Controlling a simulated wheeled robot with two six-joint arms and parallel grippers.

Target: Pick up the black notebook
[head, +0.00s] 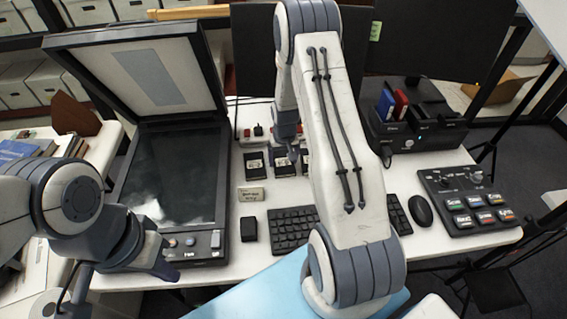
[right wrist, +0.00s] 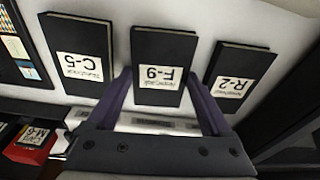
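Three black notebook-like items with white labels lie in a row on the white table. In the right wrist view they are labelled C-5 (right wrist: 80,30), F-9 (right wrist: 160,42) and R-2 (right wrist: 240,62). In the head view two of them show clearly, the left one (head: 255,164) and the middle one (head: 283,168); my right arm partly hides the third. My right gripper (right wrist: 158,76) is open, its fingers on either side of the lower part of F-9, with nothing held. In the head view it is above the row (head: 291,152).
An open flatbed scanner (head: 178,170) stands left of the row. A keyboard (head: 290,228), mouse (head: 420,210) and button panel (head: 467,200) lie in front and right. A black dock (head: 415,130) holds red and blue items. A small black block (head: 249,229) stands near the keyboard.

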